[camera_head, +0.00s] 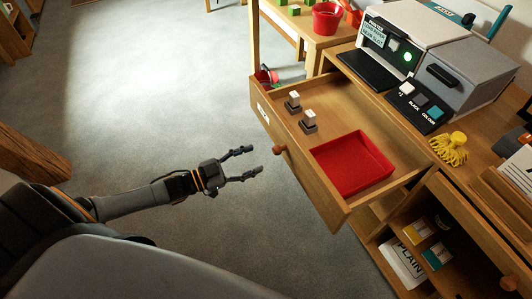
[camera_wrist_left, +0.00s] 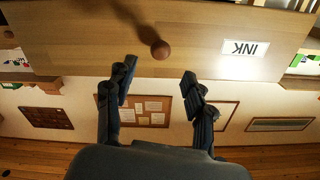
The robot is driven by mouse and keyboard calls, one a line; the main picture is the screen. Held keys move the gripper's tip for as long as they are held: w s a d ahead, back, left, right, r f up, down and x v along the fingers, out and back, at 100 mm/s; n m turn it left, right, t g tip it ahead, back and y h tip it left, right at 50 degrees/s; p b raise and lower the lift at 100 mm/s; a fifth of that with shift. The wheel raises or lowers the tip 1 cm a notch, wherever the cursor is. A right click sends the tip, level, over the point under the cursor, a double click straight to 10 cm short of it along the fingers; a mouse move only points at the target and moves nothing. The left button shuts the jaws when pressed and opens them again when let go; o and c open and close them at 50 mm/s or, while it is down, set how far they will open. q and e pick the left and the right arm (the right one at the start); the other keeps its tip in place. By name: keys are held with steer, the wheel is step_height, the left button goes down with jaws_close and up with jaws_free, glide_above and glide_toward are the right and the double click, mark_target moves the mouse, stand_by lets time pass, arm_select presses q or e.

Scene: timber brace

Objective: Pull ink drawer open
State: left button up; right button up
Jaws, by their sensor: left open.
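The ink drawer (camera_head: 300,165) stands pulled out of the wooden cabinet, its inside in view. It holds two small grey-and-white blocks (camera_head: 309,122) and a red tray (camera_head: 352,163). Its round wooden knob (camera_head: 279,149) is on the front face. In the left wrist view the knob (camera_wrist_left: 160,50) shows beside a white label reading INK (camera_wrist_left: 245,48), upside down. My left gripper (camera_head: 254,162) is open and empty, in front of the drawer and a little apart from the knob, with its fingers pointing toward the drawer front. My right gripper is not in view.
A printer (camera_head: 420,45) and a button panel (camera_head: 417,106) stand on the cabinet top beside a yellow tasselled item (camera_head: 450,149). A small table with a red pot (camera_head: 327,18) stands behind. The grey floor left of the drawer is clear.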

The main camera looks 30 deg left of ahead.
arm_select(q)
steer(key=shift+v, duration=1.55)
steer(key=s+d+f+n+g+y, duration=0.1)
steer(key=s+f+n+g+y, duration=0.3)
steer(key=f, duration=0.9)
steer(key=s+d+f+n+g+y, duration=0.25)
steer(key=s+f+y, duration=0.4)
steer(key=f, duration=0.75)
steer(key=s+d+f+n+g, duration=0.1)
steer(key=s+d+f+g, duration=0.15)
steer(key=s, duration=0.35)
steer(key=s+d+f+n+g, duration=0.1)
steer(key=s+d+f+g, duration=0.15)
steer(key=s, duration=0.35)
steer(key=s+a+r+g+p, duration=0.1)
steer(key=s+p, duration=0.6)
steer(key=s+a+r+p, duration=0.2)
steer(key=s+p, duration=0.5)
steer(key=shift+a+g, duration=0.3)
steer(key=shift+g, duration=0.05)
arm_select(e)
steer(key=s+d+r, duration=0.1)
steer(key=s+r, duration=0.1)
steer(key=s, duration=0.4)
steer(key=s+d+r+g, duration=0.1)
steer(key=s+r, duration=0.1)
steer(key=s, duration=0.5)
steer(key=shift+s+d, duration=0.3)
